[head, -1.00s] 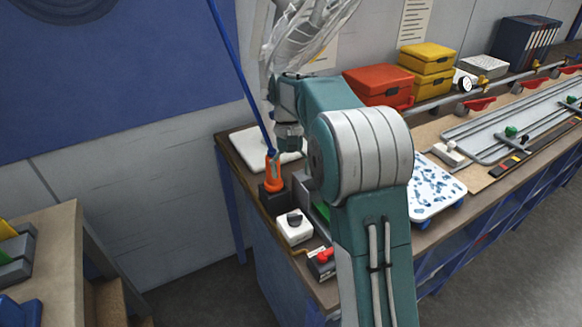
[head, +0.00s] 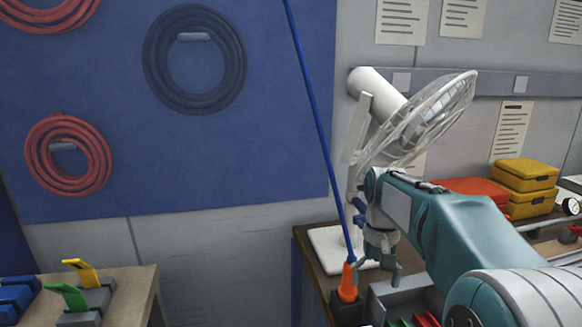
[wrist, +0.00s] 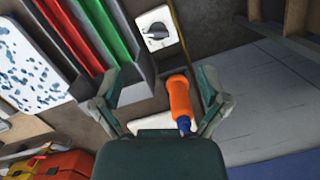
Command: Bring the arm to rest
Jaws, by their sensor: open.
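My gripper (head: 380,266) is open and points down over the left end of the workbench (head: 303,245). In the head view it is just right of an orange handle (head: 348,283), which stands in a black holder (head: 347,308) with a long blue pole rising from it. In the wrist view my gripper (wrist: 160,92) has its two fingers spread wide with nothing gripped. There the orange handle (wrist: 180,97) shows between the fingers, nearer the right one; I cannot tell how far off it is.
A white fan (head: 425,115) stands behind my gripper. Yellow cases (head: 525,175) and a red case (head: 470,186) sit behind my arm. A white switch box (wrist: 158,38) and red and green strips (wrist: 110,30) lie below. A second table (head: 130,285) stands at lower left.

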